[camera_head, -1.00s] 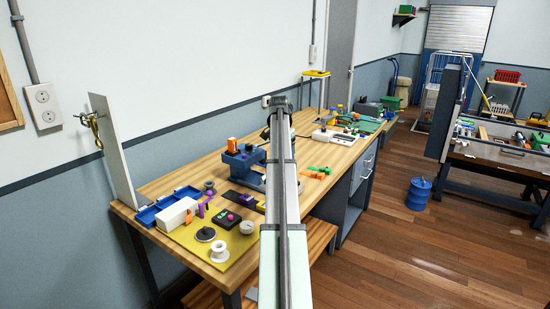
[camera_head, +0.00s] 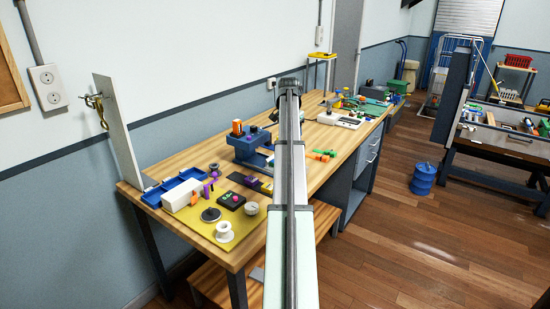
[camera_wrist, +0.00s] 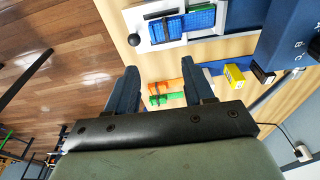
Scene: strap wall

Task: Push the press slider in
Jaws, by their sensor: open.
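A blue bench device (camera_head: 247,146) with an orange top piece stands on the bench left of my arm in the head view; it may be the press. In the wrist view a blue block (camera_wrist: 284,42) with white letters is at the upper right, with a yellow block (camera_wrist: 233,76) beside it. I cannot tell which part is the press slider. My gripper (camera_wrist: 158,74) is open and empty over the bench. Orange (camera_wrist: 164,86) and green (camera_wrist: 167,99) pieces show beyond and between its fingers, apart from them. In the head view my arm hides the gripper.
A white fixture (camera_wrist: 178,24) with blue and green blocks and a black knob lies ahead in the wrist view. A yellow mat (camera_head: 240,231) with small parts and a blue tray (camera_head: 178,190) fill the bench's near end. An upright panel (camera_head: 118,130) stands at its left.

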